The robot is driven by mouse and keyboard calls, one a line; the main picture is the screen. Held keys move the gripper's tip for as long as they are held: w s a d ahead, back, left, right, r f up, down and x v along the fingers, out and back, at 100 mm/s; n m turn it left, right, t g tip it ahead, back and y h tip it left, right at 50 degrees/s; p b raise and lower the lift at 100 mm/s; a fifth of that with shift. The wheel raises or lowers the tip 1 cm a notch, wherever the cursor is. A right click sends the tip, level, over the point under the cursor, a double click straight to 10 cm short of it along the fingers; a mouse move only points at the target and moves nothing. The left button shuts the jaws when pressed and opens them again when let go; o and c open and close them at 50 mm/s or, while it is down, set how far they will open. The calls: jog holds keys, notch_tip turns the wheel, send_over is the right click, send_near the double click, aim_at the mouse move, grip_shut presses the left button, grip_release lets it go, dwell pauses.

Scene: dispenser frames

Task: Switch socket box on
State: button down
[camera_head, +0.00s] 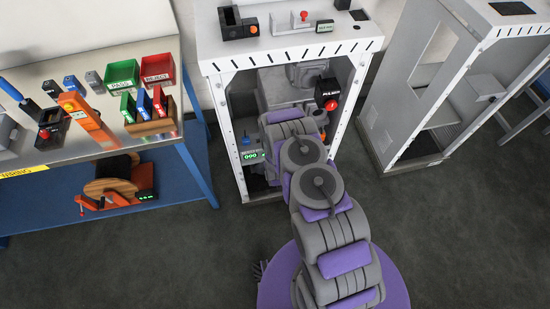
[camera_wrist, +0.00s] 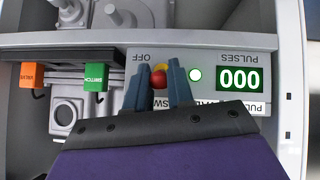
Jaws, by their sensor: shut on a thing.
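The socket box (camera_wrist: 216,62) is a pale panel that appears upside down in the wrist view. It bears an OFF label, a green PULSES display (camera_wrist: 240,79) reading 000, and a lit round lamp (camera_wrist: 195,74). My gripper (camera_wrist: 161,72) is at the panel, its two blue-grey fingers closed around a small red-and-orange switch knob (camera_wrist: 158,78). The label beneath the fingers is partly hidden, and the switch's exact position is hard to tell. In the head view, the green display (camera_head: 253,156) shows low in the white frame; my arm hides the gripper.
The white dispenser frame (camera_head: 290,43) has posts close around my arm. Orange (camera_wrist: 32,75) and green (camera_wrist: 96,77) tabs sit beside the panel. A black box with a red button (camera_head: 328,95) is at the frame's right. A workbench (camera_head: 30,75) stands left, a second frame (camera_head: 400,100) right.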

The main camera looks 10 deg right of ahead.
jog(key=shift+w+a+r+g, duration=0.1)
jog(key=shift+w+r+g, duration=0.2)
jog(key=shift+g, duration=0.1)
jog(key=shift+w+r+g+p, duration=0.1)
jog(key=shift+w+g+p, duration=0.05)
jog(key=shift+g+p, duration=0.15)
jog(key=c, duration=1.2)
grip_release()
jog(key=shift+o, duration=0.5)
jog(key=shift+s, duration=0.2)
jog(key=p+v, duration=0.2)
jog(key=v, duration=1.5)
jog(key=shift+a, duration=0.15)
jog(key=shift+w+r, duration=0.1)
jog(key=shift+r, duration=0.05)
